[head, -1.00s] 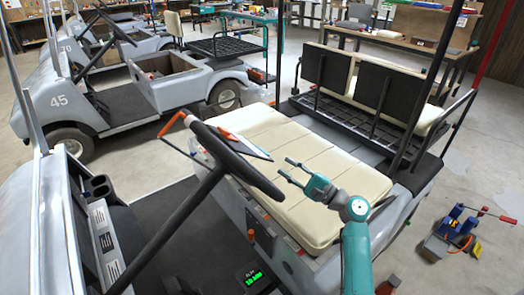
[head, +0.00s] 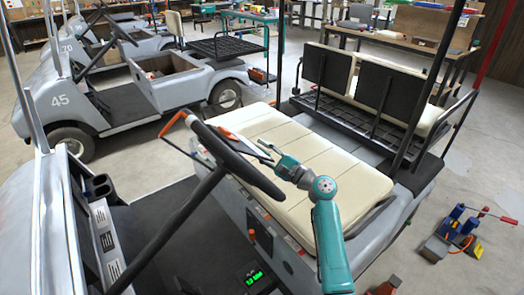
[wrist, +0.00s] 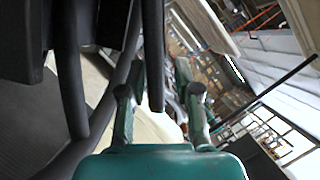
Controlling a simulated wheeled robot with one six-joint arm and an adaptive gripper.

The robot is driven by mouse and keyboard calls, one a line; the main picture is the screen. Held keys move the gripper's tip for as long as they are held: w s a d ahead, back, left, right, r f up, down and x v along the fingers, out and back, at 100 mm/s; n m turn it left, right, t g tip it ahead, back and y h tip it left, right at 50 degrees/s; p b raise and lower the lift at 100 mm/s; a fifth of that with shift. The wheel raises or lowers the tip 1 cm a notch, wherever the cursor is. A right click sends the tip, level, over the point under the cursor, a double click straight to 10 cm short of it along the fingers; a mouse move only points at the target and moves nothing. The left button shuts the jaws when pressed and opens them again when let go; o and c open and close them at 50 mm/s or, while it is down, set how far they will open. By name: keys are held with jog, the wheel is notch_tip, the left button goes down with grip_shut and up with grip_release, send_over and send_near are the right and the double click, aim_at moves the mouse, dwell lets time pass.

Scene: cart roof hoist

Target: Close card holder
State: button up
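An orange and white panel with a dark edge (head: 246,147), which looks like the card holder, stands tilted at the steering wheel (head: 243,160) in the head view. Its far end is close to my fingertips, and I cannot tell whether they touch. My gripper (head: 264,152) is over the cream seat, with its two fingers apart and pointing left toward the panel and wheel. In the wrist view my gripper (wrist: 158,92) is open, and a dark bar shows between and beyond the fingers. The card holder cannot be made out clearly there.
The cream seat (head: 325,180) lies under my gripper. The steering wheel and its column stand close on the left. The black rear seat frame (head: 370,115) is behind. A small blue and orange tool (head: 458,232) stands on the floor at right.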

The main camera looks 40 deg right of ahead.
grip_shut()
jog(key=shift+a+f+m, duration=0.6)
jog(key=shift+f+m, duration=0.1)
jog(key=shift+f, duration=0.05)
grip_release()
jog(key=shift+t+h, duration=0.3)
jog(key=shift+s, duration=0.1)
jog(key=v, duration=1.2)
jog(key=shift+r, duration=0.15)
jog(key=shift+c, duration=0.2)
